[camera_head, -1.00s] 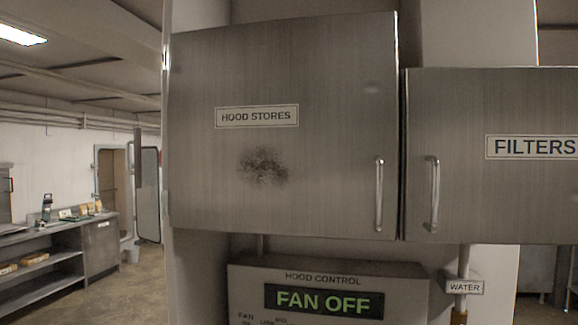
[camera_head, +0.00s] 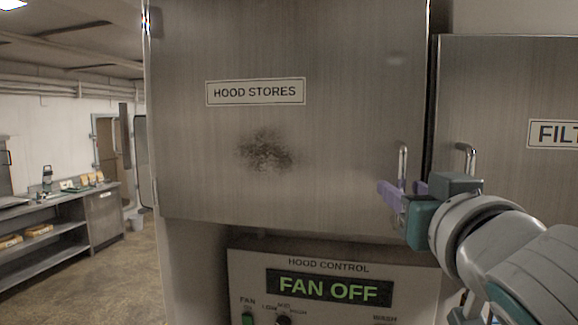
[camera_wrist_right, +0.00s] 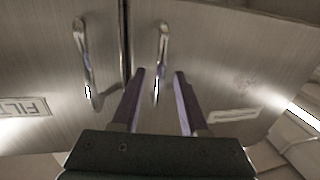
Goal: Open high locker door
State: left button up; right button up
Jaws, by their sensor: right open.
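The steel locker door labelled HOOD STORES (camera_head: 290,190) is closed and fills the middle of the head view. Its upright bar handle (camera_head: 402,160) is at its lower right corner. My right gripper (camera_head: 402,188) is open at this handle, its purple fingers covering the handle's lower part. In the right wrist view the same handle (camera_wrist_right: 162,45) appears between the two spread fingers (camera_wrist_right: 160,73), closer to the left one; contact cannot be told. My left gripper is not in view.
The closed FILTERS door (camera_head: 500,90) is just right, its handle (camera_head: 466,158) close to my right gripper. A hood control panel (camera_head: 245,265) reading FAN OFF sits below. A counter (camera_head: 75,205) and open floor lie at the left.

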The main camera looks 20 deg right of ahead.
jog(key=shift+p+x, duration=0.3)
jog(key=shift+x, duration=0.75)
jog(key=shift+c, duration=0.3)
grip_shut()
dwell(0.4)
